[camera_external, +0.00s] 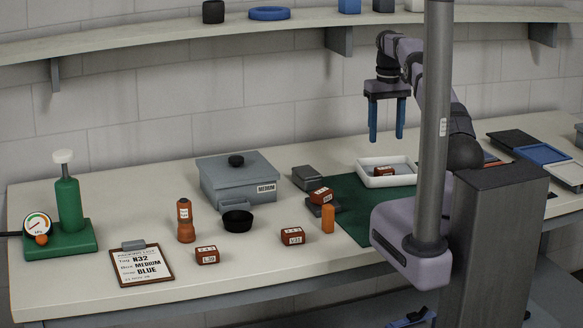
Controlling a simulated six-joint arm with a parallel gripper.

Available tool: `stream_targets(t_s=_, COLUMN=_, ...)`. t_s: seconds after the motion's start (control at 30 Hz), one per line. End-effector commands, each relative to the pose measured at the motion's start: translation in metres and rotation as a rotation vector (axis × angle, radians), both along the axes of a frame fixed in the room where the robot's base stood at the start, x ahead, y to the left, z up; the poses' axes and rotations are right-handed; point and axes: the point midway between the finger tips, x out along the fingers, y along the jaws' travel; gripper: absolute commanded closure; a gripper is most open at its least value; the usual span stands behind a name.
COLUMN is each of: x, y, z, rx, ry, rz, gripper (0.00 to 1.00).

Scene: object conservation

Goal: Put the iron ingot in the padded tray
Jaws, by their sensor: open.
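My gripper (386,138), with two blue fingers, is open and empty, pointing down in the air near a white tray (391,184). A red-brown labelled block (383,171) lies inside that tray. Similar red-brown blocks lie elsewhere: one (321,195) is tilted on a dark grey block or stand, one (292,236) is on the bench front, and one (207,255) is further left. I cannot tell which is the iron ingot; their small labels are hard to read. The white tray may be the padded tray; its lining is not clear.
A grey lidded box marked MEDIUM (240,180), black bowl (237,221), orange bottle (185,220), orange cylinder (328,219), green press (67,215) and clipboard (133,266) stand on the bench. A green mat (360,213) has clear room. Sheets or trays (541,154) lie right, behind my arm.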

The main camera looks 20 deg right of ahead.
Motion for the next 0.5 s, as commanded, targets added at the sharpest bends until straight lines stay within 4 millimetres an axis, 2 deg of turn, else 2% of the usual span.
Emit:
stream_targets(t_s=0.2, x=0.0, y=0.0, z=0.015, rx=0.0, ry=0.001, rz=0.0, gripper=0.43)
stream_targets(t_s=0.5, x=-0.001, y=0.0, z=0.018, rx=0.0, ry=0.002, rz=0.0, gripper=0.43)
